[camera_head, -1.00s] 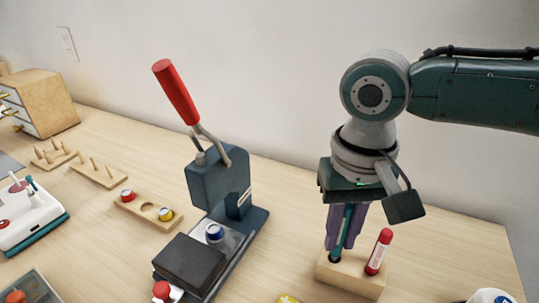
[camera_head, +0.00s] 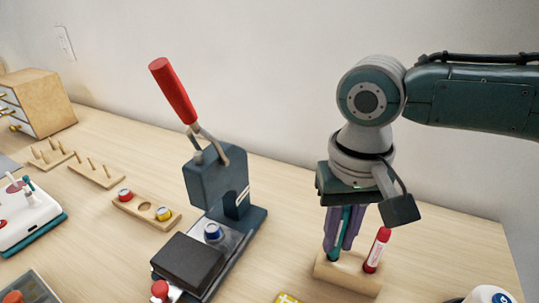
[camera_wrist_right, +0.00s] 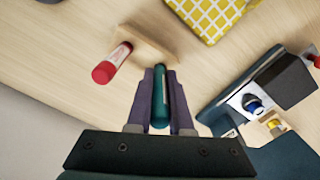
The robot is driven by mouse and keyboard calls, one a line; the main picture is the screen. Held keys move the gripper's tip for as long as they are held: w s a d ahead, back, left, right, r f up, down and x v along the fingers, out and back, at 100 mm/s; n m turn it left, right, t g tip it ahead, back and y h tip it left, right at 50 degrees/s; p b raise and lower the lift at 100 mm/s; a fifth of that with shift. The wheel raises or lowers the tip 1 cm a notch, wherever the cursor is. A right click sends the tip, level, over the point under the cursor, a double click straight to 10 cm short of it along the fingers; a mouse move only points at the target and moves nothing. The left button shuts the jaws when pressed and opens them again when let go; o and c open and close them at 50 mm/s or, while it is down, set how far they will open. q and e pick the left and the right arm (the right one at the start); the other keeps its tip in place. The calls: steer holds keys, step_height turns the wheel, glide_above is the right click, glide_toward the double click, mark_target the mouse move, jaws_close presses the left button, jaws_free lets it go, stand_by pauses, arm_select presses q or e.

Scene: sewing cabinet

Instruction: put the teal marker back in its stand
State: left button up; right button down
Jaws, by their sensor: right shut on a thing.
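The teal marker (camera_head: 345,229) is upright between the purple fingers of my right gripper (camera_head: 345,234), which is shut on it. Its lower end is at the left part of the wooden stand (camera_head: 347,273), at the hole. How deep it sits is hard to tell. The wrist view also shows the teal marker (camera_wrist_right: 160,103) between the fingers, with the stand (camera_wrist_right: 148,42) just beyond. A red marker (camera_head: 377,250) stands in the right part of the same stand, close beside the fingers. My left gripper is not in view.
A press with a red lever (camera_head: 173,90) stands left of the stand. A yellow gridded item (camera_wrist_right: 212,14) lies near the stand. A wooden holder with red and yellow pieces (camera_head: 128,205) is farther left. The table right of the stand is mostly clear.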

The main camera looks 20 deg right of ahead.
mark_target(346, 209)
steer(key=shift+f, duration=0.75)
stand_by(0.8)
steer(key=shift+f, duration=0.2)
stand_by(0.7)
steer(key=c, duration=0.7)
jaws_free()
steer(key=shift+c, duration=0.2)
step_height(346, 209, up, 10)
steer(key=p, duration=0.2)
steer(key=shift+p, duration=0.4)
